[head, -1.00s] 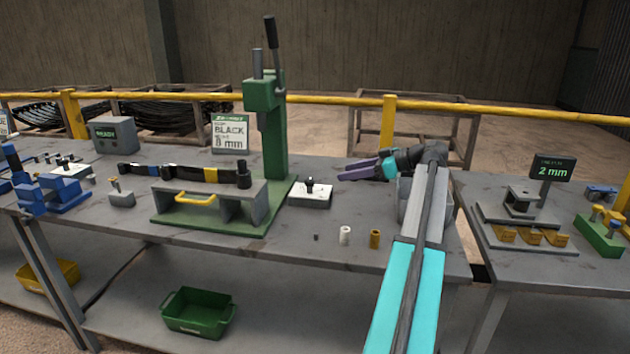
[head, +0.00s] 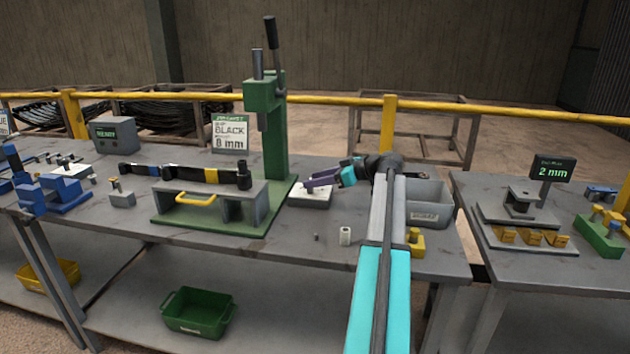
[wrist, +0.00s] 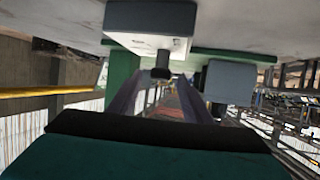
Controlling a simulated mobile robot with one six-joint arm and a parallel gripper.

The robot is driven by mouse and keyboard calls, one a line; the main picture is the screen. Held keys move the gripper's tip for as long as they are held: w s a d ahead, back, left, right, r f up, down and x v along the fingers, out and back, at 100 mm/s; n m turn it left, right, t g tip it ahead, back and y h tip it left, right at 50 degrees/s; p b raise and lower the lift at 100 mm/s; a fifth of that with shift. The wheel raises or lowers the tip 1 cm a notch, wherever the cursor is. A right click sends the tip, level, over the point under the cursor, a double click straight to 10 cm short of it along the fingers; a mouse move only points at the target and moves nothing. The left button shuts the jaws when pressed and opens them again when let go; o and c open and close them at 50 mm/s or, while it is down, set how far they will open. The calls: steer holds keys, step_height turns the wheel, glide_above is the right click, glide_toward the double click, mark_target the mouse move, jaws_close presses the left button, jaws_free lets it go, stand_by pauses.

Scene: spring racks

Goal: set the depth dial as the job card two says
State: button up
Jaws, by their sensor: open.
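The likely depth dial is a black knob (wrist: 161,72) on a white-faced block (head: 309,199), right of the green press. My gripper (head: 312,182), with purple fingers, is open and over the block, partly hiding the knob in the head view. In the wrist view, which looks upside down, the knob shows between the tips of my open fingers (wrist: 160,84). I cannot tell whether they touch it. A card (head: 229,134) behind the press base reads BLACK and 8 mm; its top line is too small to read surely.
The green press (head: 274,130) stands close left of my gripper. A grey bin (head: 430,204) and a yellow object (head: 416,242) are right of my arm. A white cylinder (head: 345,236) stands near the front edge. A display (head: 552,168) on the right table reads 2 mm.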

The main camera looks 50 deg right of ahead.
steer(key=shift+w+a+f, duration=0.1)
steer(key=shift+w+f, duration=0.05)
steer(key=shift+w, duration=0.2)
steer(key=c, duration=1.1)
